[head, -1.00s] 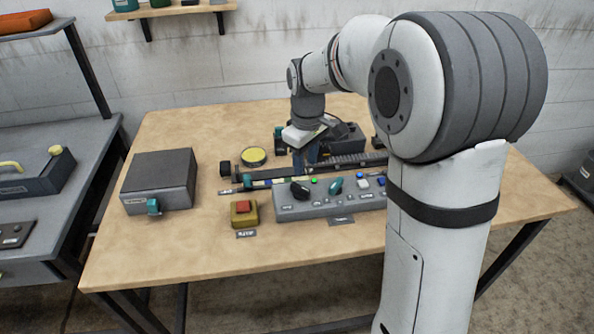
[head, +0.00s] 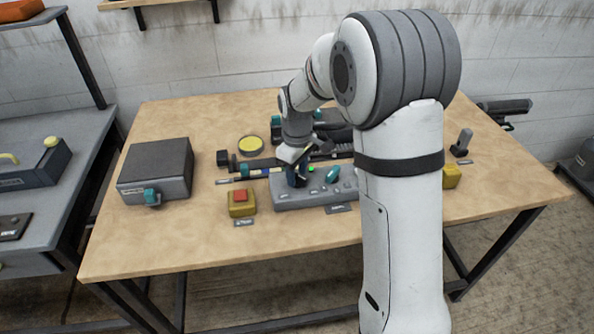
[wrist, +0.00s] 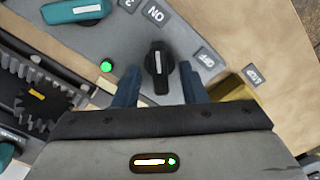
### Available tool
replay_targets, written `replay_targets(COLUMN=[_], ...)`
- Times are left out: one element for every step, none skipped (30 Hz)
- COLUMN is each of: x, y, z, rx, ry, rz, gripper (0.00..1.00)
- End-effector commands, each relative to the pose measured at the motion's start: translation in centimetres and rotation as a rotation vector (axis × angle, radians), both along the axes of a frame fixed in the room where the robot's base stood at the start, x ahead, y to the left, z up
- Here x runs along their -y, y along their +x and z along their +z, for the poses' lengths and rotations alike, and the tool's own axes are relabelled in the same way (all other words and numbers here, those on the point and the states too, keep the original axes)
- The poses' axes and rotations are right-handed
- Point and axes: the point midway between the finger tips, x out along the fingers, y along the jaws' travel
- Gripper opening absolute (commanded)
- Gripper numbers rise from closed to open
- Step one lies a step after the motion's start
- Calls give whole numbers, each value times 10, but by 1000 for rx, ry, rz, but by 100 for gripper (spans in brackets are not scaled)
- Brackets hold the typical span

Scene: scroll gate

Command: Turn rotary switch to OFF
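The black rotary switch (wrist: 157,68) sits on the grey control panel (wrist: 120,40), with an ON label (wrist: 155,13) above it and an OFF label (wrist: 207,60) to its right in the wrist view. Its white line points up in that view, roughly towards the ON label. My gripper (wrist: 159,80) is open, with one blue finger on each side of the knob; whether they touch it I cannot tell. In the head view my gripper (head: 297,172) is down at the panel (head: 300,197) and hides the black switch.
A teal knob (head: 333,174) and a lit green lamp (wrist: 106,66) are on the same panel. A yellow box with a red button (head: 241,196) stands to the panel's left. A dark toothed rail (wrist: 35,90) lies behind it.

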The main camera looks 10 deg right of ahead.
Motion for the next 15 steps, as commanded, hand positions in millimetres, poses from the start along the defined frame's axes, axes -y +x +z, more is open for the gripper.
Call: replay_targets(x=[0, 0, 0, 0, 0, 0, 0, 0, 0, 0, 0, 0, 0, 0, 0], y=[0, 0, 0, 0, 0, 0, 0, 0, 0, 0, 0, 0, 0, 0, 0], z=[0, 0, 0, 0, 0, 0, 0, 0, 0, 0, 0, 0, 0, 0, 0], rx=[0, 0, 0, 0, 0, 0, 0, 0, 0, 0, 0, 0, 0, 0, 0], ry=[0, 0, 0, 0, 0, 0, 0, 0, 0, 0, 0, 0, 0, 0, 0], rz=[0, 0, 0, 0, 0, 0, 0, 0, 0, 0, 0, 0, 0, 0, 0], gripper=[38, 38, 37, 35, 32, 29, 27, 24, 21, 19, 16, 13, 10, 8, 5])
